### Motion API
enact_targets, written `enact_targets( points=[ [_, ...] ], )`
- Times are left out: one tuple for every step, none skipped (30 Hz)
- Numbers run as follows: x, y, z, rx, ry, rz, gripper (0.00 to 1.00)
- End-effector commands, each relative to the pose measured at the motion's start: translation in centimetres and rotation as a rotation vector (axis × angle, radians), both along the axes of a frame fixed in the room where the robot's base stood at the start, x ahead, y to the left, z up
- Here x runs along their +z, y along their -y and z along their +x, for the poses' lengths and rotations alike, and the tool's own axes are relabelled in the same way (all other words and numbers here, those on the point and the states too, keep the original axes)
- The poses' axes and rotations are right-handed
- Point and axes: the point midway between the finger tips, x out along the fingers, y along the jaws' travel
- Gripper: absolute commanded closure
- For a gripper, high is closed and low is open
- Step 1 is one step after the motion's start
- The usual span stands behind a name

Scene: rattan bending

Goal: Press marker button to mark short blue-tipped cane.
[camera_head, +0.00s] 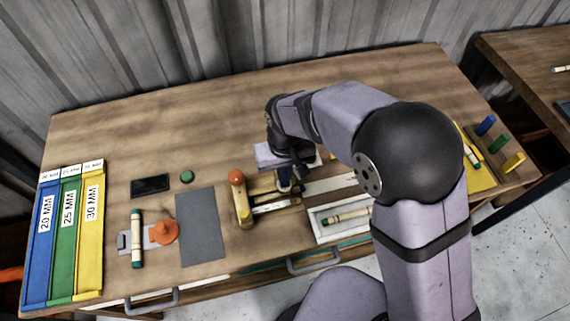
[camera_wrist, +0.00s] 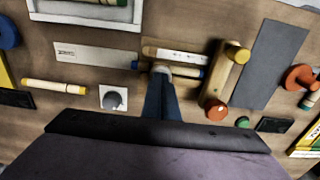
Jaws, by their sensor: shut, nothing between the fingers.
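My gripper (camera_head: 284,186) is shut and empty, pointing down over the middle of the table, right of a wooden fixture (camera_head: 242,207) with an orange knob. In the wrist view the fingertips (camera_wrist: 161,74) are in front of a cane with what look like blue tips (camera_wrist: 194,72); the fingers hide its middle, and I cannot tell whether they touch it. The wooden fixture (camera_wrist: 227,78) lies just right of that cane. A green button (camera_head: 187,176) is left of the fixture; it also shows in the wrist view (camera_wrist: 242,122). A round grey knob (camera_wrist: 113,101) sits on a white plate.
A teal-tipped cane (camera_head: 137,238) lies beside an orange piece (camera_head: 164,232), left of a grey mat (camera_head: 201,226). Blue, green and yellow labelled slots (camera_head: 90,235) are at far left. A tray (camera_head: 317,237) holds another cane. A yellow-tipped cane (camera_wrist: 55,86) lies left in the wrist view.

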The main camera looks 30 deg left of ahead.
Motion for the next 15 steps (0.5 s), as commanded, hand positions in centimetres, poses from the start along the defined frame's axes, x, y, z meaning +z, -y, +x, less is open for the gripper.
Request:
enact_targets(
  points=[
    [-0.5, 0.5, -0.4, 0.0, -0.011, -0.015, 1.0],
    [-0.3, 0.5, -0.4, 0.0, -0.011, -0.015, 1.0],
    [0.0, 0.5, -0.4, 0.0, -0.01, -0.014, 1.0],
    [0.3, 0.5, -0.4, 0.0, -0.01, -0.014, 1.0],
    [0.6, 0.5, -0.4, 0.0, -0.01, -0.014, 1.0],
    [1.1, 0.5, -0.4, 0.0, -0.009, -0.013, 1.0],
    [1.5, 0.5, -0.4, 0.0, -0.008, -0.013, 1.0],
    [2.0, 0.5, -0.4, 0.0, -0.008, -0.011, 1.0],
    [2.6, 0.5, -0.4, 0.0, -0.006, -0.009, 1.0],
    [3.1, 0.4, -0.3, 0.0, -0.005, -0.008, 1.0],
    [3.7, 0.4, -0.3, 0.0, -0.004, -0.006, 1.0],
    [4.4, 0.4, -0.3, 0.0, -0.002, -0.004, 1.0],
    [4.9, 0.4, -0.3, 0.0, -0.001, -0.002, 1.0],
    [4.9, 0.2, -0.2, 0.0, 0.001, 0.003, 1.0],
    [5.5, 0.2, -0.1, 0.0, 0.004, 0.005, 1.0]
  ],
)
